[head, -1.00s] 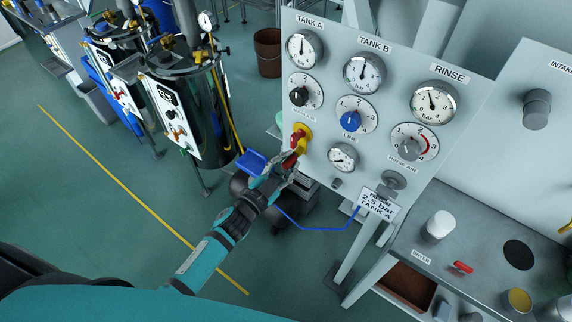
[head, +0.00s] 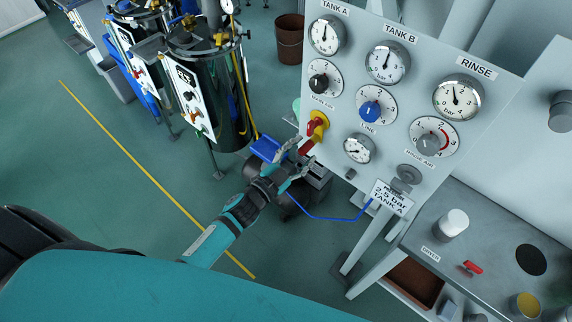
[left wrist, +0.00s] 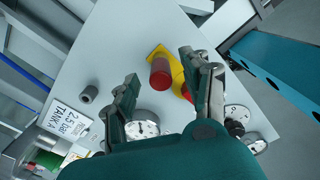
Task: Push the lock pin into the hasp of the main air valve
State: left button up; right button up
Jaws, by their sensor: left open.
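The main air valve, with a yellow body (head: 319,124) and a red part (head: 308,145), is on the lower left of the grey panel. In the left wrist view its yellow plate (left wrist: 156,52) carries a red cylinder (left wrist: 160,73), with more red behind a finger. I cannot tell which red part is the lock pin, and the hasp is not clear. My left gripper (head: 297,156) is open just below and in front of the valve. In the left wrist view its fingers (left wrist: 160,82) spread either side of the red cylinder, with nothing visibly held. My right gripper is not in view.
Gauges and knobs, including a blue knob (head: 370,111), fill the panel (head: 340,85). A bench (head: 490,235) holding a small red object (head: 473,268) stands at right.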

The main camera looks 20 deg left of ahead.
pick_arm(q)
jog(key=v, duration=1)
jog(key=shift+s, duration=0.25)
jog(key=s+a+f+n+g+y, duration=0.2)
jog(key=s+f, duration=0.1)
jog(key=f, duration=0.6)
jog(key=s+a+f+n+g+y, duration=0.1)
jog(key=s+f+g, duration=0.2)
jog(key=f, duration=0.7)
jog(key=s+a+f+n+g+y, duration=0.2)
jog(key=s+f, duration=0.2)
jog(key=f, duration=0.5)
jog(key=s+f+n+g, duration=0.1)
jog(key=s+f+g, duration=0.3)
jog(key=s+f, duration=0.4)
jog(key=s+f+n+g+y, duration=0.1)
jog(key=s+f+g, duration=0.4)
jog(key=s, duration=1.2)
notch_tip(320, 180, down, 3)
jog(key=shift+s+a+f+n, duration=0.15)
jog(key=shift+a+n, duration=0.15)
jog(key=shift+a, duration=0.15)
